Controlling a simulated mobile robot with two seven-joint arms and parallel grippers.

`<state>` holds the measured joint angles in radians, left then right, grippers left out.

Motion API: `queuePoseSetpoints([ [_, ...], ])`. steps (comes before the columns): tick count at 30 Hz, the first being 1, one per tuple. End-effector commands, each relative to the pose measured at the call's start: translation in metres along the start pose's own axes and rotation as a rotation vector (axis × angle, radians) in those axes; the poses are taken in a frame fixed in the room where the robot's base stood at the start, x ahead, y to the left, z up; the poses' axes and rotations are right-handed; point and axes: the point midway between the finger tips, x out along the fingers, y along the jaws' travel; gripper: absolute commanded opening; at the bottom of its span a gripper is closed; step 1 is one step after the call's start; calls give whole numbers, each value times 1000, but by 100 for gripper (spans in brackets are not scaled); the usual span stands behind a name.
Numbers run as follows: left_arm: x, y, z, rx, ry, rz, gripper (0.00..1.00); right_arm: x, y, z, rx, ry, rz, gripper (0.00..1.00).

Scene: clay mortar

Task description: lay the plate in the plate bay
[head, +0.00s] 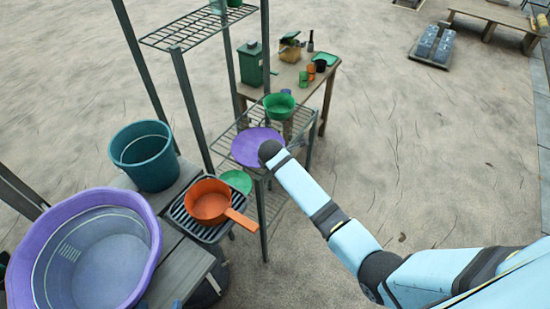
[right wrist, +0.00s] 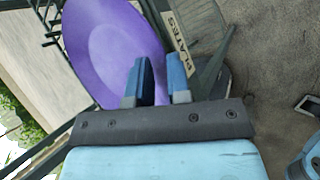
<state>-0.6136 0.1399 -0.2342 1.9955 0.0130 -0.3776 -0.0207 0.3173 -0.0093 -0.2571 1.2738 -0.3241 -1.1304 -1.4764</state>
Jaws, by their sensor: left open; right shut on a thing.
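The purple plate (head: 256,147) is at the middle wire shelf of the metal rack (head: 225,140) in the head view. My right gripper is shut on its edge; in the right wrist view its blue fingers (right wrist: 161,82) are at the rim of the plate (right wrist: 112,45). In the head view my right wrist hides these fingers. A label reading PLATES (right wrist: 180,44) is on the rack just beyond the fingers. I cannot tell whether the plate touches the shelf. Only a blue tip of my left gripper (head: 176,303) shows at the bottom edge, away from the plate.
A green bowl (head: 279,106) is just behind the plate, and a green plate (head: 237,181) is lower in the rack. Rack posts stand close around. An orange pan (head: 208,202), teal bucket (head: 145,160) and purple tub (head: 140,205) are at left.

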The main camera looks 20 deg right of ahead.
Motion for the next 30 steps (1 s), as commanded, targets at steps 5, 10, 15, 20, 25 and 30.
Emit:
queuePoseSetpoints([
  [5, 0, 1, 3, -1, -4, 1, 76, -2, 6, -4, 2, 8, 15, 47],
  [10, 1, 1, 3, -1, -4, 1, 76, -1, 3, -6, 1, 10, 9, 47],
  [15, 1, 1, 3, -1, -4, 1, 76, 0, 0, -7, 0, 12, 4, 47],
  [20, 1, 1, 3, -1, -4, 1, 76, 1, -2, -8, -1, 13, 0, 47],
  [25, 1, 1, 3, -1, -4, 1, 76, 1, -2, -9, -1, 14, -2, 47],
  [30, 0, 1, 2, -1, -4, 1, 76, -4, -2, -9, -1, 14, -2, 47],
])
